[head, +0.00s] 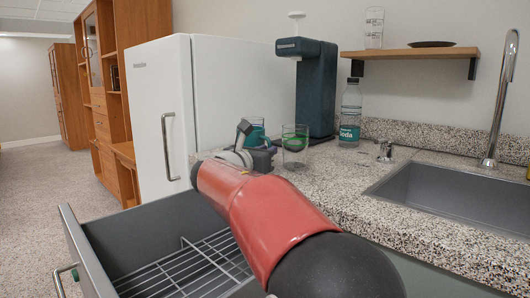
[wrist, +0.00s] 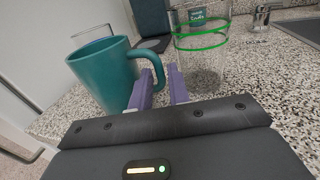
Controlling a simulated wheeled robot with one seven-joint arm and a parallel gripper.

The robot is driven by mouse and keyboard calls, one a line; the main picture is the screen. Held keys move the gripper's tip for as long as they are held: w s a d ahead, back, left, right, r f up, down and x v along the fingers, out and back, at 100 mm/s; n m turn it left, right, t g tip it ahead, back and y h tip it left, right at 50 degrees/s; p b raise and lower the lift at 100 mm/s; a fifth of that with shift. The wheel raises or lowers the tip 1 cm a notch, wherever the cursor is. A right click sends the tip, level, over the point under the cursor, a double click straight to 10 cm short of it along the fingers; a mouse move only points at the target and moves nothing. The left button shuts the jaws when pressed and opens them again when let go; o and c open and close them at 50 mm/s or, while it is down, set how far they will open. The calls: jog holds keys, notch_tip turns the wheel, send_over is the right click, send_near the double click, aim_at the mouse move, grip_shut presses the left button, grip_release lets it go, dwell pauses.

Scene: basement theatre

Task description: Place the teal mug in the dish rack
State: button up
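The teal mug (wrist: 103,72) stands upright on the speckled counter in the wrist view, its handle toward my gripper. It also shows partly in the head view (head: 256,133), behind my gripper. My gripper's two purple fingers (wrist: 160,75) are apart at the handle. The handle's outer curve shows between the fingertips; I cannot tell whether they touch it. The wire dish rack (head: 188,271) lies inside the open grey drawer below the counter, partly hidden by my arm.
A clear glass with a green band (head: 295,147) stands right of the mug, close to my gripper. A dark drink machine (head: 317,88), a soda bottle (head: 350,112) and a sink (head: 455,190) are farther right. A white fridge (head: 170,105) stands behind the open drawer (head: 130,240).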

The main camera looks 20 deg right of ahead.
jog(key=shift+o, duration=1.1)
